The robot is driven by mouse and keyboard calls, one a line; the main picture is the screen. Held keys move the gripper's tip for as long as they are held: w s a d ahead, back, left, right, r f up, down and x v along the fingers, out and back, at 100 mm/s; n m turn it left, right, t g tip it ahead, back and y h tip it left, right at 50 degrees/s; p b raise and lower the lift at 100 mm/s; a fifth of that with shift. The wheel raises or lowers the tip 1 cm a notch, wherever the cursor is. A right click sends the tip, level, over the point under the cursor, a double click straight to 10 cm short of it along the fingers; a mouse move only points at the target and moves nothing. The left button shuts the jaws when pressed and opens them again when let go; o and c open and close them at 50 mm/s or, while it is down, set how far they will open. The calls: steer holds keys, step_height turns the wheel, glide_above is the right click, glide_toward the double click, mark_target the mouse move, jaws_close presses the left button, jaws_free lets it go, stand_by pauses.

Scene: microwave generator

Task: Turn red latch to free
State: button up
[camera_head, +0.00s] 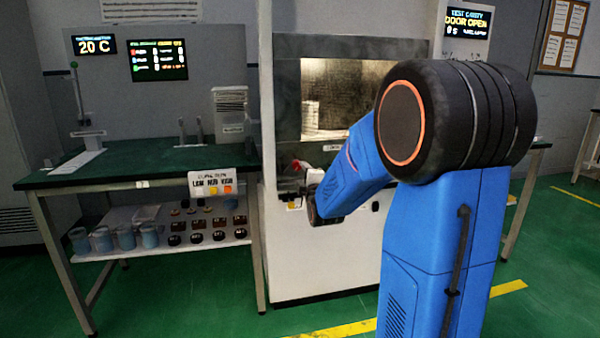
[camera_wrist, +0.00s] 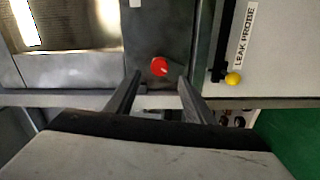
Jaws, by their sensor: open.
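The red latch (camera_wrist: 159,66) shows in the wrist view as a small round red knob with a light mark on a dark panel. It lies just beyond the fingertips of my gripper (camera_wrist: 160,77), roughly in line with the gap between them. The fingers are apart, with nothing held between them. I cannot tell whether they reach around the latch. In the head view the red latch (camera_head: 297,164) is a small red spot on the front of the white cabinet, left of my blue arm. My arm partly hides the gripper and the cabinet front there.
The test cavity (camera_head: 345,95) above the latch stands open, and a screen (camera_head: 467,22) reads "DOOR OPEN". In the wrist view a yellow knob (camera_wrist: 233,79) sits by a "LEAK PROBE" label. A green-topped bench (camera_head: 130,168) with a loaded lower shelf stands left.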

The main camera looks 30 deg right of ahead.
steer(key=v, duration=0.9)
steer(key=shift+s, duration=0.35)
steer(key=shift+a, duration=0.15)
